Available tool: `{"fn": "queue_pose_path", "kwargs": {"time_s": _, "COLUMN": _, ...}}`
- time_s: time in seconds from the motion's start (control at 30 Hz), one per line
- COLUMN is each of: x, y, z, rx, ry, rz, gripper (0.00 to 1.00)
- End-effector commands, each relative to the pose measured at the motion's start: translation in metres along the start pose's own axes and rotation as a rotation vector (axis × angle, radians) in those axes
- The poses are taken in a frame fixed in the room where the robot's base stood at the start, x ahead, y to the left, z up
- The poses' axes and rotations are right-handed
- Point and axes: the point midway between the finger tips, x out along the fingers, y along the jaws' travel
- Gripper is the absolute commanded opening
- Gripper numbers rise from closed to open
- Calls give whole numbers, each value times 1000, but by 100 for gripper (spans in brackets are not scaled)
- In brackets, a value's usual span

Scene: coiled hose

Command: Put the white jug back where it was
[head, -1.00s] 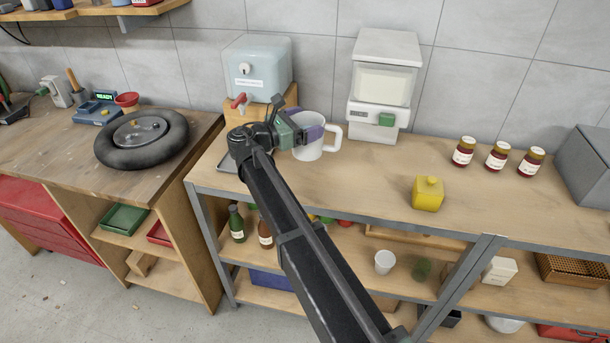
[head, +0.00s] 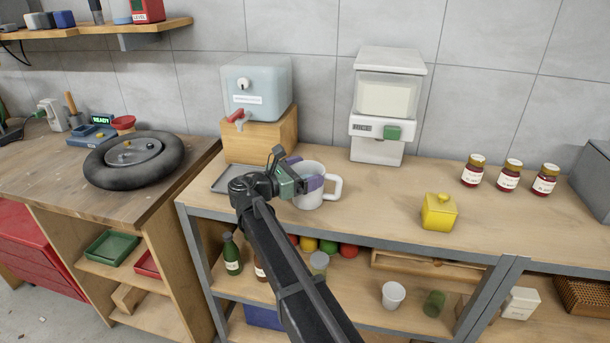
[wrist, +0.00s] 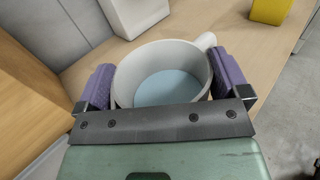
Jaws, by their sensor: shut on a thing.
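The white jug (head: 311,194) stands upright on, or just above, the wooden shelf top; I cannot tell whether it touches. Its handle points right in the head view. My gripper (head: 303,181) is shut on the jug, with the purple pads on opposite sides of its body. In the wrist view the jug (wrist: 160,62) sits between the two pads, and pale blue liquid (wrist: 172,88) shows inside. The gripper hides part of the jug's near wall.
A blue dispenser with a red tap (head: 258,85) stands on a wooden block behind left, with a grey tray (head: 228,180) below it. A white dispenser (head: 385,110) stands behind right. A yellow pot (head: 439,212) and several jars (head: 507,175) are further right. Shelf space right of the jug is clear.

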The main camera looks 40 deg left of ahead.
Motion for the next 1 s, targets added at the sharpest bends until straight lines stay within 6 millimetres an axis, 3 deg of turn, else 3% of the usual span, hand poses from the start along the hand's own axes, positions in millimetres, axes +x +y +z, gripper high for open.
{"fn": "queue_pose_path", "kwargs": {"time_s": 0.07, "x": 0, "y": 0, "z": -1, "rx": 0, "ry": 0, "rz": 0, "gripper": 100}}
{"fn": "queue_pose_path", "kwargs": {"time_s": 0.37, "x": -3, "y": 0, "z": 3, "rx": 0, "ry": 0, "rz": 1, "gripper": 100}}
{"fn": "queue_pose_path", "kwargs": {"time_s": 0.8, "x": -105, "y": 0, "z": 2, "rx": 0, "ry": 0, "rz": 2, "gripper": 100}}
{"fn": "queue_pose_path", "kwargs": {"time_s": 1.0, "x": -120, "y": 0, "z": 2, "rx": 0, "ry": 0, "rz": 0, "gripper": 100}}
